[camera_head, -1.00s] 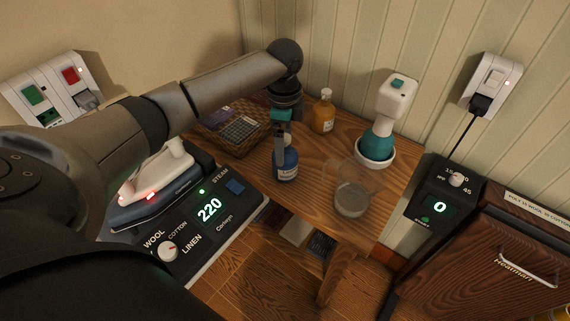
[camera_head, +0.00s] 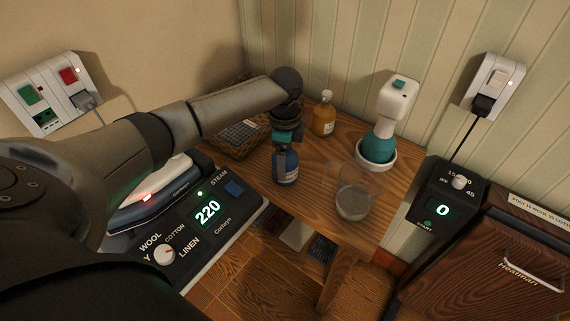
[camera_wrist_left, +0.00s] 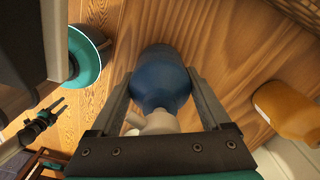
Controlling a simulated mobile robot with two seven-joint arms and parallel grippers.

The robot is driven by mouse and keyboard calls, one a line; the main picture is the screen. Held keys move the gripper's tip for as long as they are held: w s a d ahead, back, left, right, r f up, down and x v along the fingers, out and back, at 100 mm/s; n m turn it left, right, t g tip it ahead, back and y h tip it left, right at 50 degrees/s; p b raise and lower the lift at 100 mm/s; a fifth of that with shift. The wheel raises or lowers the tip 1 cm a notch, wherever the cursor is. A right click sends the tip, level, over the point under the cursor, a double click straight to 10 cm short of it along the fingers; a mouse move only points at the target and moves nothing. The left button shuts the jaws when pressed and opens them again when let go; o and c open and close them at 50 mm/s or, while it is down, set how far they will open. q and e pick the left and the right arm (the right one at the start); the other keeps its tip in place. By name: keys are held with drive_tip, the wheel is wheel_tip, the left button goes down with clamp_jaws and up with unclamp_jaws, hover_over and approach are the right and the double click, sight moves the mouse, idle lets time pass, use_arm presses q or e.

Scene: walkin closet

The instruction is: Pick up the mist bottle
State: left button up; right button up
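The mist bottle (camera_head: 286,166) is a dark blue bottle with a pale label, standing upright on the wooden table. In the left wrist view, the blue bottle (camera_wrist_left: 160,75) shows a white spray top. My left gripper (camera_head: 285,150) is above and around the bottle. In the left wrist view its two fingers (camera_wrist_left: 160,90) lie on either side, close to the bottle body, with small gaps by the shoulder. A small dark two-pronged shape at the left looks like my right gripper (camera_wrist_left: 45,118), its fingers apart and empty.
An amber bottle (camera_head: 324,114) and a teal-and-white device (camera_head: 378,140) stand behind. A clear glass jar (camera_head: 353,195) stands close at right. A wicker basket (camera_head: 243,145) is at left, the iron station (camera_head: 200,222) at front left.

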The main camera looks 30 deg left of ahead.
use_arm(q)
drive_tip(key=c, duration=1.1)
drive_tip(key=shift+o, duration=0.2)
drive_tip(key=shift+r, duration=0.1)
